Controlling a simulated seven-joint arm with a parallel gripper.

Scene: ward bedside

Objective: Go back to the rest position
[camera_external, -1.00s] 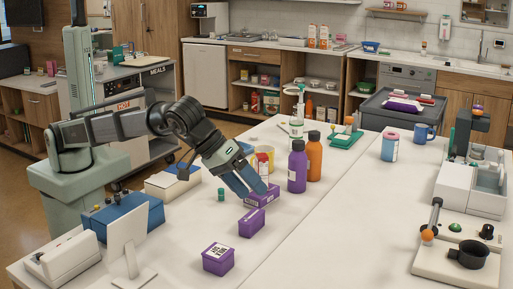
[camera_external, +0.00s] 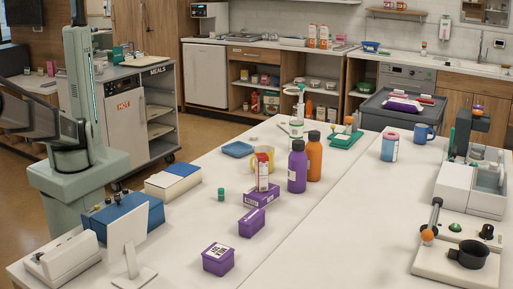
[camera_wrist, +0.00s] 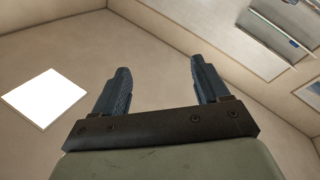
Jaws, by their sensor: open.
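My gripper (camera_wrist: 157,85) shows in the wrist view with its two dark blue fingers spread wide apart and nothing between them. Behind the fingers are a plain wall and ceiling with a bright white panel (camera_wrist: 44,98). In the external view my arm is swung to the far left and away from the table (camera_external: 310,215); the gripper itself is outside that picture.
Two more purple boxes (camera_external: 251,222) (camera_external: 218,259) lie in front. A blue case (camera_external: 128,215) is at the table's left. A meal cart (camera_external: 125,108) stands behind my base.

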